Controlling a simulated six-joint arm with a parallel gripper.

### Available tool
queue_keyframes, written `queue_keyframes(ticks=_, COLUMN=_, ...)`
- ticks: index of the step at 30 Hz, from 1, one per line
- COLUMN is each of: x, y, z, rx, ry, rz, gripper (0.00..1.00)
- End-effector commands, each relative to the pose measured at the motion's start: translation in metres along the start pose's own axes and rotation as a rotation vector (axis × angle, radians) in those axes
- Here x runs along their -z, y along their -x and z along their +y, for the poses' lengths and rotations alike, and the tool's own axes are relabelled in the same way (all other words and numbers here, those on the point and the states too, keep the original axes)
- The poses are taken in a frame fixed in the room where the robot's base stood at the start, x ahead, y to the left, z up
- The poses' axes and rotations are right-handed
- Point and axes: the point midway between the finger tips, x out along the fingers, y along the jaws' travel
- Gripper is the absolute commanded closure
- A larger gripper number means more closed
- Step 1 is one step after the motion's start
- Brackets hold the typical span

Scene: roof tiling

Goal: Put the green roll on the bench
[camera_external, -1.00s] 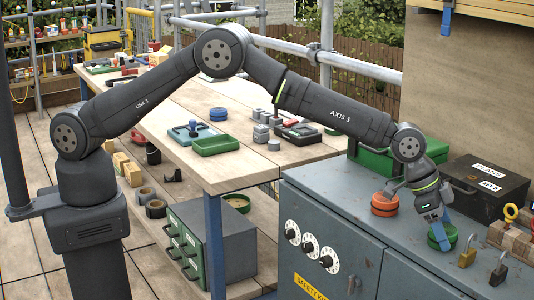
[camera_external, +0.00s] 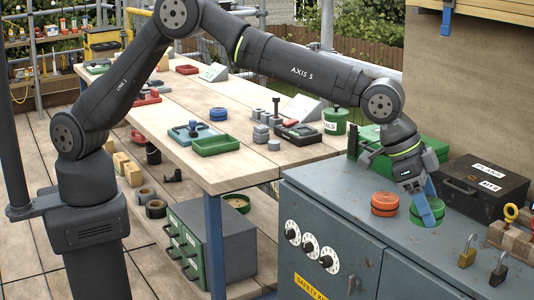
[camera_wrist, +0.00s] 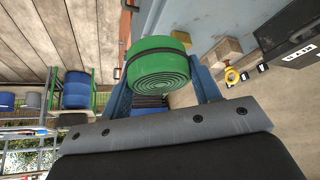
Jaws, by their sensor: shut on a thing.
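The green roll (camera_external: 415,215) is between the blue fingers of my gripper (camera_external: 427,208), which is shut on it. In the external view it is over the top of the grey-blue cabinet, and a finger hides part of it. In the wrist view the green roll (camera_wrist: 158,68) shows its coiled end between both fingers. The bench (camera_external: 225,97) is the wooden table left of the cabinet, with several tools and trays on it.
Orange rolls (camera_external: 384,203) stand stacked just left of my gripper on the cabinet (camera_external: 330,215). A green case (camera_external: 372,155) and a black box (camera_external: 485,188) are behind. Padlocks (camera_external: 467,250) stand at the right. The bench has bare wood between its tools.

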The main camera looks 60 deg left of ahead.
Motion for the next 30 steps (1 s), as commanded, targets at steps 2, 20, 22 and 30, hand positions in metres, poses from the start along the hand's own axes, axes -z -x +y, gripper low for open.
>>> queue_keyframes(ticks=2, x=0.0, y=0.004, z=0.005, rx=0.0, ry=0.0, rz=0.0, gripper=0.68)
queue_keyframes(ticks=20, x=0.028, y=0.053, z=0.007, rx=0.001, ry=0.0, rz=0.005, gripper=0.68)
queue_keyframes(ticks=22, x=0.023, y=0.051, z=-0.01, rx=0.013, ry=0.021, rz=0.0, gripper=0.68)
queue_keyframes(ticks=30, x=0.009, y=0.06, z=-0.078, rx=0.062, ry=0.105, rz=0.0, gripper=0.68)
